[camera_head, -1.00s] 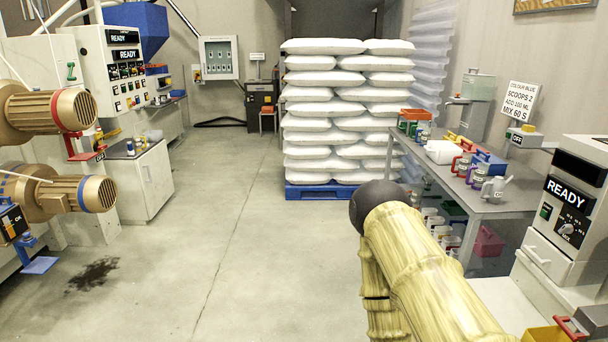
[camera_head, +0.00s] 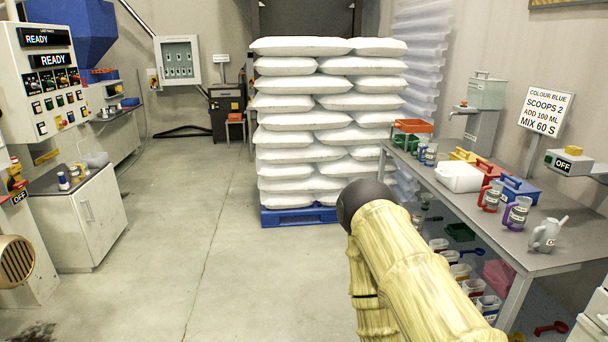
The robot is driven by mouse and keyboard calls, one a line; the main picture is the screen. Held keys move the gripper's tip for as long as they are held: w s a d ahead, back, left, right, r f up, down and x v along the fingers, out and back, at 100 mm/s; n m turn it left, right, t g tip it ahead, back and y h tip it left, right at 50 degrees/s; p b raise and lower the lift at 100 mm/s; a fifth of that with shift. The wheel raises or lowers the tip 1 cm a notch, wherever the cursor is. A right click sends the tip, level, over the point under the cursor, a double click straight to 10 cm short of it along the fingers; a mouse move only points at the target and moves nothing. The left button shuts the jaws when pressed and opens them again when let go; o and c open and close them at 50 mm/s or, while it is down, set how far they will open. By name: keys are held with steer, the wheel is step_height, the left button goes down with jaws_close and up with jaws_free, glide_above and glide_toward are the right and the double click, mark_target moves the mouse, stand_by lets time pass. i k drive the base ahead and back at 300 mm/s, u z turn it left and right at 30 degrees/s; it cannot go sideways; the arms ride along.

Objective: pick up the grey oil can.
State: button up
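The grey oil can (camera_head: 545,235) stands upright near the front right end of the grey workbench (camera_head: 568,254). It has a spout pointing up to the right and a small pale label. My arm, in a yellowish ribbed cover with a dark round joint, reaches up from the bottom middle, left of the bench. My gripper is not visible in this view. Nothing touches the can.
On the bench are a purple-handled jug (camera_head: 516,213), a red-handled jug (camera_head: 491,195), a blue box (camera_head: 516,190) and a white container (camera_head: 459,176). Bins sit underneath. Sacks (camera_head: 310,122) on a blue pallet (camera_head: 284,217) stand behind. The floor (camera_head: 190,255) left of my arm is clear.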

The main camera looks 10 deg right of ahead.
mark_target(542, 238)
steer(key=z, duration=0.35)
steer(key=i, duration=1.6)
steer(key=z, duration=1.15)
steer(key=i, duration=1.5)
steer(key=z, duration=1.55)
